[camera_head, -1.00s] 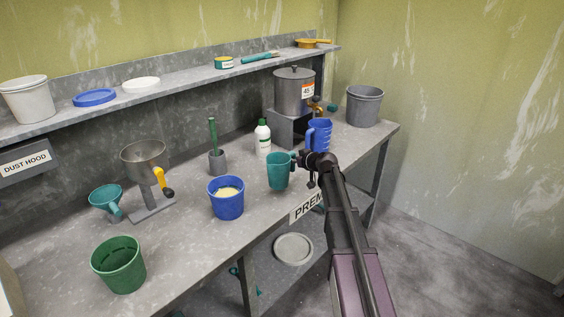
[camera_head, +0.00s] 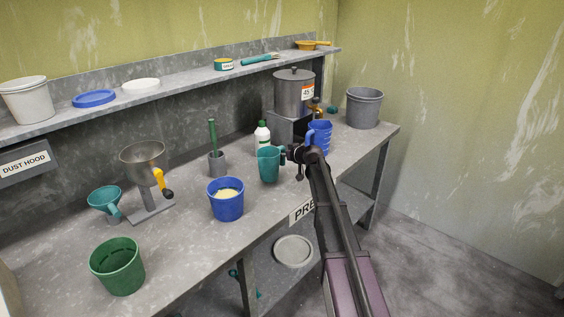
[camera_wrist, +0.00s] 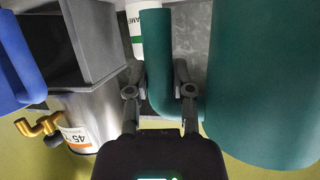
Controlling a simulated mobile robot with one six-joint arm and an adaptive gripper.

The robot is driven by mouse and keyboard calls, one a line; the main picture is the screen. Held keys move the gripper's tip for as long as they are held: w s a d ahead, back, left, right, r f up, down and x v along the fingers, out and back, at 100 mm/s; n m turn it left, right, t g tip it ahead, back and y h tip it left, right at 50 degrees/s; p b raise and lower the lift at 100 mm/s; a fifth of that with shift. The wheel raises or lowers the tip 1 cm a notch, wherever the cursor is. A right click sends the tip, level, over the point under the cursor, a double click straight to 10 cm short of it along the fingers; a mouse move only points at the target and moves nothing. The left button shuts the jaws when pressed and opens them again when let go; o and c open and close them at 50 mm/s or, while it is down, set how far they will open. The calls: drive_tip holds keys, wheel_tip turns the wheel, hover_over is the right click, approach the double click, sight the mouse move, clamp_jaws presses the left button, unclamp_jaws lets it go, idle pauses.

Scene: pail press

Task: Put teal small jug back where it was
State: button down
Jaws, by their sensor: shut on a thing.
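The teal small jug (camera_head: 268,165) is upright over the bench, just right of the blue pail with pale contents. My gripper (camera_head: 292,153) comes from the right and is shut on the jug's handle. In the wrist view the jug's body (camera_wrist: 265,80) fills the right side, and its handle (camera_wrist: 157,65) passes between the fingers of my gripper (camera_wrist: 160,95). I cannot tell whether the jug's base touches the bench.
The blue pail (camera_head: 226,203) stands left of the jug. A white bottle with a green cap (camera_head: 262,138) is close behind it. A blue jug (camera_head: 320,135) and a metal tank (camera_head: 294,92) stand to the right and back. The bench front (camera_head: 190,255) is clear.

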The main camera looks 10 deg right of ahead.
sight(283, 160)
drive_tip(key=shift+w+a+f, duration=0.1)
drive_tip(key=shift+w+f, duration=0.1)
drive_tip(key=shift+w, duration=0.25)
drive_tip(key=shift+s+f+b, duration=0.1)
drive_tip(key=shift+f+b, duration=1.5)
drive_tip(key=shift+b, duration=0.15)
drive_tip(key=shift+f, duration=0.15)
drive_tip(key=c, duration=0.5)
unclamp_jaws()
drive_tip(key=shift+s+r, duration=0.15)
drive_tip(key=shift+r, duration=0.15)
drive_tip(key=p+v, duration=0.4)
drive_tip(key=v, duration=0.7)
drive_tip(key=shift+s+d+p, duration=0.25)
drive_tip(key=shift+s+p, duration=0.05)
drive_tip(key=shift+p, duration=0.05)
